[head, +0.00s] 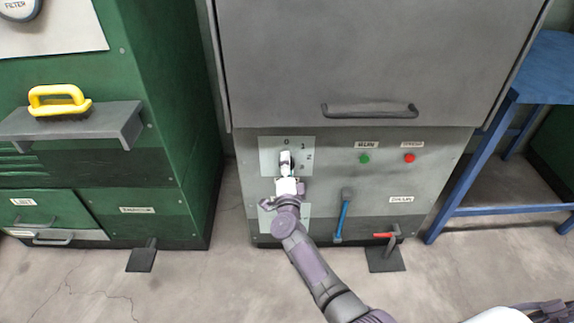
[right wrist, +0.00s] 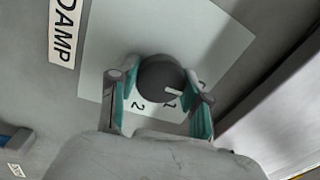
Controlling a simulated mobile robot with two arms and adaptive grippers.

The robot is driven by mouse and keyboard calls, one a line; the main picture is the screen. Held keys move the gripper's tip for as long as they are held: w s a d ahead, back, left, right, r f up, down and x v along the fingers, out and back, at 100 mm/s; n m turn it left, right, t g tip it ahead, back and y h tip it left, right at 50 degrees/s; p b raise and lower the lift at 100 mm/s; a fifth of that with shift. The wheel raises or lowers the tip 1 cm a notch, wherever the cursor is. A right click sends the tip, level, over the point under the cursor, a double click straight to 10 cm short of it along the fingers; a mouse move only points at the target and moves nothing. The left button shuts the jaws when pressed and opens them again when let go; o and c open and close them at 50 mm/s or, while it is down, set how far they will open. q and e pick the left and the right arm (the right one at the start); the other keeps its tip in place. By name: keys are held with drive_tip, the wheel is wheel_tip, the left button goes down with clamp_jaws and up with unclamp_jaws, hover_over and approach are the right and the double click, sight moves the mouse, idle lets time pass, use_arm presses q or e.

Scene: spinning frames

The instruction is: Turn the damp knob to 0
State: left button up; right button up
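The damp knob (right wrist: 160,77) is a dark round knob on a pale plate (right wrist: 108,38). The plate also shows in the head view (head: 268,150). The knob's white pointer mark is angled to the lower right in the right wrist view, between the 1 and the mark partly hidden by a finger. My right gripper (right wrist: 163,84) has one teal-padded finger on each side of the knob, closed in to about its width. In the head view the right gripper (head: 286,168) covers the knob. The left gripper is not in view.
The grey machine has a green button (head: 364,158), a red button (head: 409,158), a blue-handled lever (head: 342,218) and a red-handled valve (head: 385,236). A large door with a handle (head: 370,112) is above. A green cabinet (head: 170,90) stands left, a blue table (head: 480,140) right.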

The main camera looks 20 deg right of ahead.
drive_tip(key=o, duration=0.5)
drive_tip(key=shift+c, duration=0.2)
drive_tip(key=v, duration=1.2)
drive_tip(key=shift+f, duration=0.1)
